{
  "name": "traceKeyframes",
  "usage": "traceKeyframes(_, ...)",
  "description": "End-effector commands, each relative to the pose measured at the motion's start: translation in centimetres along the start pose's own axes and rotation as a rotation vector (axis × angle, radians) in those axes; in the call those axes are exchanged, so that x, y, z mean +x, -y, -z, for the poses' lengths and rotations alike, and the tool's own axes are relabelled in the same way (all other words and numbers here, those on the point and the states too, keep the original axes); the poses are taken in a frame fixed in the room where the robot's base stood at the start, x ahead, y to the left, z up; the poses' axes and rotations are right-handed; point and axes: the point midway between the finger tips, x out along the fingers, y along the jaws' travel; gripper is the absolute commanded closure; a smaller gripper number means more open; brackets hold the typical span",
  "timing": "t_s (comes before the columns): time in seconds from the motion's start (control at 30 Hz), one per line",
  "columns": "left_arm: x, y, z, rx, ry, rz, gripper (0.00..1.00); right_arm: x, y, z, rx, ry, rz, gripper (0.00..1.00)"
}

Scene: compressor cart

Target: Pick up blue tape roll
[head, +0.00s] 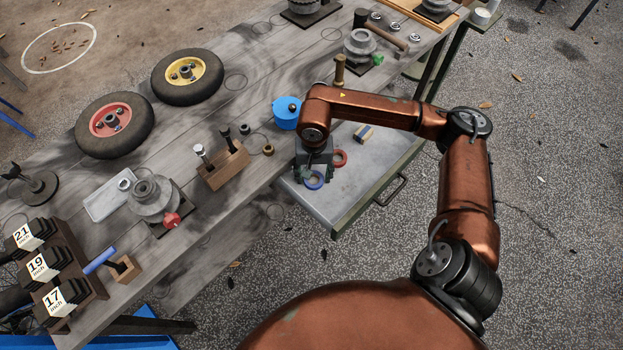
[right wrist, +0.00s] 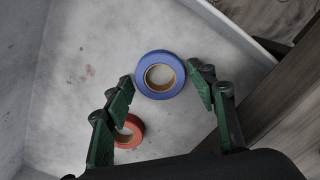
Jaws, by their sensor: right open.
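The blue tape roll (head: 314,181) lies flat in the open drawer (head: 350,190) under the workbench. In the right wrist view the blue tape roll (right wrist: 160,74) sits between and just beyond the fingertips, with its tan core facing up. My right gripper (head: 310,172) is over the drawer, above the roll. In the right wrist view my right gripper (right wrist: 165,90) has its green fingers spread apart and empty. A red tape roll (right wrist: 129,131) lies near the left finger, partly covered by it; it also shows in the head view (head: 340,158). My left gripper is not in view.
The drawer wall (right wrist: 225,25) runs close to the rolls. A small yellow and blue item (head: 364,133) lies farther back in the drawer. On the workbench edge (head: 262,178) nearby stand a blue container (head: 286,113) and a wooden block with tools (head: 223,165).

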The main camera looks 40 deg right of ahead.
Motion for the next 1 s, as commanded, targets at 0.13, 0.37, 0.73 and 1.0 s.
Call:
traceKeyframes(0.13,-0.47,-0.14,0.16,0.000,0.000,-0.002,0.60,0.45,0.01,0.00,0.000,-0.001,0.001,0.48)
traceKeyframes(0.37,-0.49,-0.14,0.16,0.000,0.000,-0.002,0.60,0.38,0.02,0.00,0.000,-0.001,0.001,0.51)
traceKeyframes(0.73,-0.46,-0.15,0.13,-0.001,0.001,-0.002,0.60,0.38,0.01,0.00,0.000,-0.001,0.001,0.77)
traceKeyframes(1.0,-0.46,-0.15,0.13,-0.001,0.001,-0.002,0.60,0.37,0.02,0.00,0.000,-0.001,0.001,0.81)
